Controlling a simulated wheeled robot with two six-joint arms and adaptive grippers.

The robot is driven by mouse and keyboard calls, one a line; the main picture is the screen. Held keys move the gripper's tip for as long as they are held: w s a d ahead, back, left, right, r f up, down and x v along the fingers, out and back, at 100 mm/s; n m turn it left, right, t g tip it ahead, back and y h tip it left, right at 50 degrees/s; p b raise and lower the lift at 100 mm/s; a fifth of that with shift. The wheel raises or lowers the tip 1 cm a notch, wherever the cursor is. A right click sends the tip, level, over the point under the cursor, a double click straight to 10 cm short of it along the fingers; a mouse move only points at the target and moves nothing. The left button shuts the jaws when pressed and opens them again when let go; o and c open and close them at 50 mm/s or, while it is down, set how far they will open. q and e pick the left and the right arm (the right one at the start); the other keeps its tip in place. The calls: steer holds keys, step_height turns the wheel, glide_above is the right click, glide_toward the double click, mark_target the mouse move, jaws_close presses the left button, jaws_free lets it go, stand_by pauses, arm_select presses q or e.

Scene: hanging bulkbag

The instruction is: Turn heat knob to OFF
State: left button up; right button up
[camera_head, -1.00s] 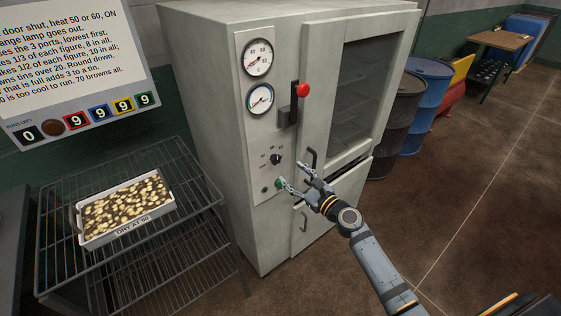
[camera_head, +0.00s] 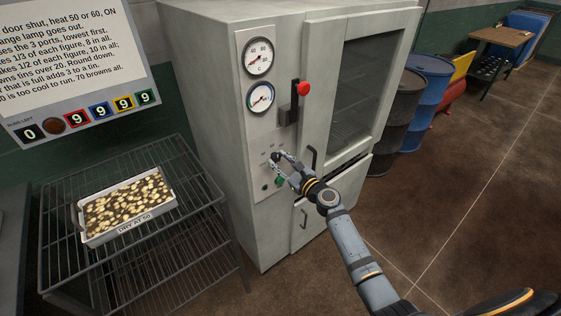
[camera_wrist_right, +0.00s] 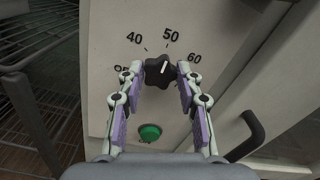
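The heat knob (camera_wrist_right: 158,70) is a black lobed knob on the oven's pale panel. In the right wrist view its white pointer line aims up, close to the 50 mark. The 40, 50 and 60 marks show; the OFF label (camera_wrist_right: 121,70) is partly hidden behind a finger. My right gripper (camera_wrist_right: 160,67) is open, with its lilac-padded fingers on either side of the knob and small gaps between. In the head view my right gripper (camera_head: 281,163) is at the panel and partly covers the knob area. My left gripper is not in view.
A green button (camera_wrist_right: 150,132) sits below the knob. A red-topped lever (camera_head: 302,90) and two gauges are above it. A wire rack (camera_head: 180,150) with a tray (camera_head: 123,232) stands left.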

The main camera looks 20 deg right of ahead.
steer(key=c, duration=0.3)
